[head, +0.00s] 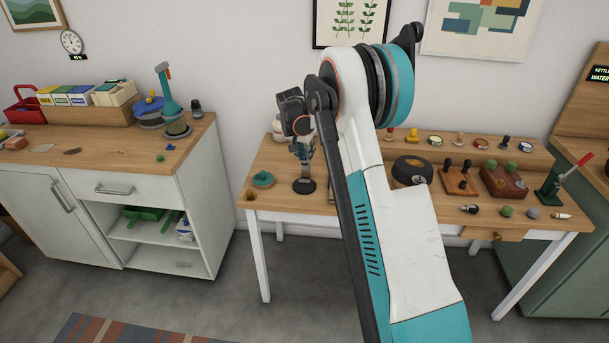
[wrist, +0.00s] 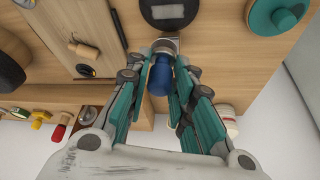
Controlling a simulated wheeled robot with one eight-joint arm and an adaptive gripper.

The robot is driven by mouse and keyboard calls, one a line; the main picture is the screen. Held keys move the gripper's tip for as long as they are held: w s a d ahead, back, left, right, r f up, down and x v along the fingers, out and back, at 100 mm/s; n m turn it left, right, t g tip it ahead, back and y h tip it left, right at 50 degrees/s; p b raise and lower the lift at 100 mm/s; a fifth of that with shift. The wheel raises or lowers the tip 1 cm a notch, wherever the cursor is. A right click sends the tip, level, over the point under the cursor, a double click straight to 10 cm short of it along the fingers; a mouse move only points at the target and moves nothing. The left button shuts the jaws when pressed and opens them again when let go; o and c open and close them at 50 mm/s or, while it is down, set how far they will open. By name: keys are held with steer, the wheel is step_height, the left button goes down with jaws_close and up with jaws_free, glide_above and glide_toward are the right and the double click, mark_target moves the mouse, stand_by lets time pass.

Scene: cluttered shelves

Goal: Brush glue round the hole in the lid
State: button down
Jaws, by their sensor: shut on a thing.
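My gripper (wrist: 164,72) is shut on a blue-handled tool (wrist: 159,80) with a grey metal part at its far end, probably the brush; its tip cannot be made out. In the head view my gripper (head: 302,150) is above the left part of the table, over a dark round piece with a pale label (head: 304,186). That round piece also shows just beyond the tool in the wrist view (wrist: 168,12). A teal round lid with a knob (head: 263,179) lies to its left; it also shows in the wrist view (wrist: 276,16). I cannot make out a hole or glue.
A dark round container (head: 412,170) stands right of my arm. Beyond it are a wooden board with black knobs (head: 460,181), a reddish block (head: 503,182) and a green press with a red lever (head: 552,184). Small stamps and tins line the back ledge. My arm hides the middle.

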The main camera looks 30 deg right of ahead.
mark_target(303, 165)
steer(key=shift+f, duration=0.2)
steer(key=shift+w+a+f+b, duration=0.1)
steer(key=shift+f+b, duration=1.55)
steer(key=shift+f, duration=1.15)
steer(key=shift+f, duration=0.35)
steer(key=shift+s+a+b, duration=0.3)
steer(key=shift+s+a, duration=0.3)
steer(key=shift+s, duration=0.3)
steer(key=shift+w+d, duration=0.1)
steer(key=shift+w, duration=0.05)
